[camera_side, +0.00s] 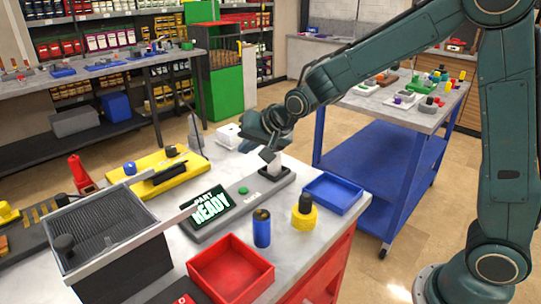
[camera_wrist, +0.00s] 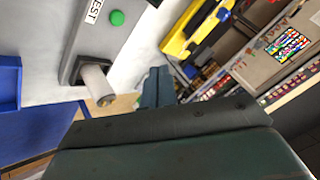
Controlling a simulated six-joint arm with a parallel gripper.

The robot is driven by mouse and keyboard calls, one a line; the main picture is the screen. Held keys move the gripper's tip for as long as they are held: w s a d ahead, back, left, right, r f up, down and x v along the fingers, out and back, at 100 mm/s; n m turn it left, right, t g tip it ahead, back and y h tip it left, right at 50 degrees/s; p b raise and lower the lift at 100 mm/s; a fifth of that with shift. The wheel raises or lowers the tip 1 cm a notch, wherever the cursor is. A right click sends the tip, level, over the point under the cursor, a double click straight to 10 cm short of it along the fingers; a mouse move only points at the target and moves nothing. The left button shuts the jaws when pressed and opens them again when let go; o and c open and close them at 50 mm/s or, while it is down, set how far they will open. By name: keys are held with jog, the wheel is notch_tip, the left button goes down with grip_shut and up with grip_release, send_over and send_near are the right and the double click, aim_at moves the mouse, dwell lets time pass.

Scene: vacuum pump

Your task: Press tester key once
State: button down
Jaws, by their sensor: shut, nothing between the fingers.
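The tester (camera_side: 230,215) is a grey unit on the worktop with a screen (camera_side: 210,206) reading "PART READY". Its green key (camera_side: 243,190) sits on the grey panel to the right of the screen. In the wrist view the green key (camera_wrist: 117,18) shows at the top, beside a "TEST" label. A light cylindrical part (camera_side: 274,168) stands in the socket at the tester's far end; it also shows in the wrist view (camera_wrist: 97,84). My gripper (camera_side: 268,153) is shut and empty, above the worktop near that part, apart from the key. Its fingers (camera_wrist: 157,88) show together in the wrist view.
A blue tray (camera_side: 332,193), a yellow-black bottle (camera_side: 304,212), a blue can (camera_side: 262,228) and a red tray (camera_side: 230,268) stand in front of the tester. A yellow fixture (camera_side: 155,172) lies behind it. A dark bin (camera_side: 105,235) stands at left.

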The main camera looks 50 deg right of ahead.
aim_at(246, 191)
jog(key=shift+x, duration=0.75)
jog(key=shift+a, duration=0.15)
jog(key=shift+f, duration=4.3)
jog(key=shift+f, duration=0.85)
jog(key=shift+r, duration=0.8)
jog(key=shift+r, duration=0.1)
jog(key=shift+r, duration=2.45)
